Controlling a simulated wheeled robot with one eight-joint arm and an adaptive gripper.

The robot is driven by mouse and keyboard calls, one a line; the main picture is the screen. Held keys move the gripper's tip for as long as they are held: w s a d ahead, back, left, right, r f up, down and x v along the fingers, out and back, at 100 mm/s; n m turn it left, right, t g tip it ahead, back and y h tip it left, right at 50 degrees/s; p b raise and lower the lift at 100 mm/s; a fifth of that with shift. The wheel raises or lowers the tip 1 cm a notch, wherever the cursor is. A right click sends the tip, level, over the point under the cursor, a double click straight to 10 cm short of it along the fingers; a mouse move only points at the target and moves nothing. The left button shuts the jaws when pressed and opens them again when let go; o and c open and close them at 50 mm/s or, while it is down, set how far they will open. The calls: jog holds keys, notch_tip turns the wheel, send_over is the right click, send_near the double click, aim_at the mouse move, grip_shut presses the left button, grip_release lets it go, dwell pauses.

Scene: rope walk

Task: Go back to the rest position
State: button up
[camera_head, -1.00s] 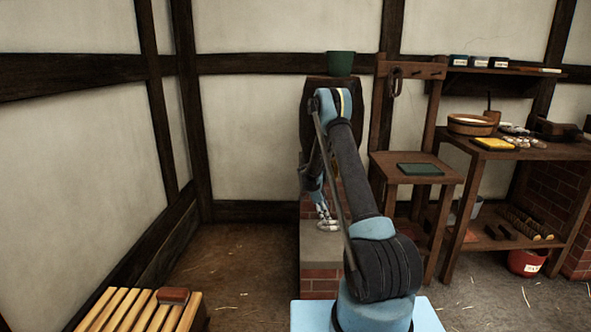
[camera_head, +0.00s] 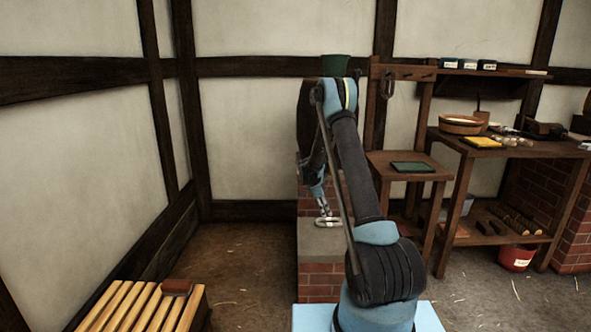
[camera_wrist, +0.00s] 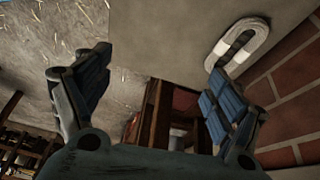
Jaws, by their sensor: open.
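My gripper (camera_head: 323,204) is open and empty above a grey ledge on brick, in front of the wall. It also shows in the wrist view (camera_wrist: 158,75), with its two blue-padded fingers spread wide. A white looped piece with a dark band, like a small hank of rope (camera_head: 328,222), lies on the grey ledge (camera_head: 322,241) just below the gripper. In the wrist view the white loop (camera_wrist: 238,42) lies beyond the right finger and is not between the fingers. My arm hides part of the ledge in the head view.
A small wooden stand (camera_head: 408,180) bears a dark green pad (camera_head: 413,167). A workbench (camera_head: 560,150) with several items is at right. The floor (camera_head: 235,255) left of the ledge is clear.

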jog(key=s+d+r+n+t+y, duration=0.15)
jog(key=s+r+n, duration=0.25)
jog(key=s+r, duration=0.85)
jog(key=s+d+r+n+g+y, duration=0.1)
jog(key=s+d+r+n, duration=0.25)
jog(key=s+r, duration=0.85)
jog(key=s+f+n+t+y, duration=0.1)
jog(key=s+f+n, duration=0.3)
jog(key=s, duration=2.6)
jog(key=n+y, duration=0.1)
jog(key=n, duration=0.4)
jog(key=shift+s+a+t, duration=0.25)
jog(key=shift+s+t, duration=0.05)
jog(key=shift+t, duration=0.05)
